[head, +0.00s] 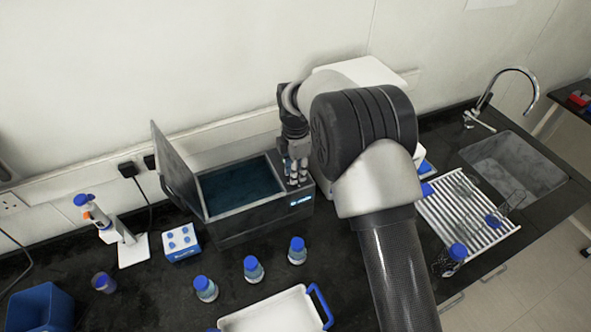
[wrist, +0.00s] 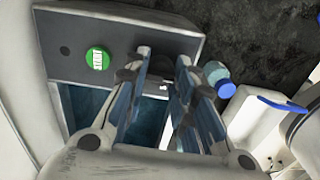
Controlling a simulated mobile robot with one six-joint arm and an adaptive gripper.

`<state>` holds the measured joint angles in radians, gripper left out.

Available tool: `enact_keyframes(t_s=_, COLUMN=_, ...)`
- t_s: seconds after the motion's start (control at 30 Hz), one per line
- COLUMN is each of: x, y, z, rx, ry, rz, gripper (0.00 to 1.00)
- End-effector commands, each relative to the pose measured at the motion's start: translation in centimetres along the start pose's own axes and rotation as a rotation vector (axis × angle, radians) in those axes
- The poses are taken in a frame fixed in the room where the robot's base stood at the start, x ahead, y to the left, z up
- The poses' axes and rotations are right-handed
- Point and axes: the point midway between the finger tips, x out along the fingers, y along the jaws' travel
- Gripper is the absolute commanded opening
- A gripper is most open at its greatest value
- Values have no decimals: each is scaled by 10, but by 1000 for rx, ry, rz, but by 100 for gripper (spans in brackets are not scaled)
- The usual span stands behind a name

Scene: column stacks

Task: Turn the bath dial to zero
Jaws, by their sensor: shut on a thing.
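The water bath (head: 258,219) is a dark box on the counter, with blue water inside and its lid (head: 174,172) raised at the left. My gripper (head: 297,182) points down at the right end of the bath, over its control panel.
Several blue-capped bottles (head: 253,269) stand in front of the bath, near a white tray with a blue handle (head: 270,312). A blue block (head: 181,243) and a pipette stand (head: 133,250) are at the left. A white rack (head: 465,215) and a sink (head: 515,165) are at the right.

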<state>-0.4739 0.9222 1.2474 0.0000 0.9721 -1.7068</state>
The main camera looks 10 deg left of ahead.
Motion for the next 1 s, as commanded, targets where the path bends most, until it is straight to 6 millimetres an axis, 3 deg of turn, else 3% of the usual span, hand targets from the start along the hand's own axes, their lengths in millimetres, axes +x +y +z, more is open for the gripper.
enact_keyframes(t_s=0.63, x=0, y=0, z=0, rx=-54, ry=0, rz=1, gripper=0)
enact_keyframes(t_s=0.67, x=0, y=0, z=0, rx=-54, ry=0, rz=1, gripper=25)
enact_keyframes(t_s=1.0, x=0, y=0, z=0, rx=-53, ry=0, rz=1, gripper=46)
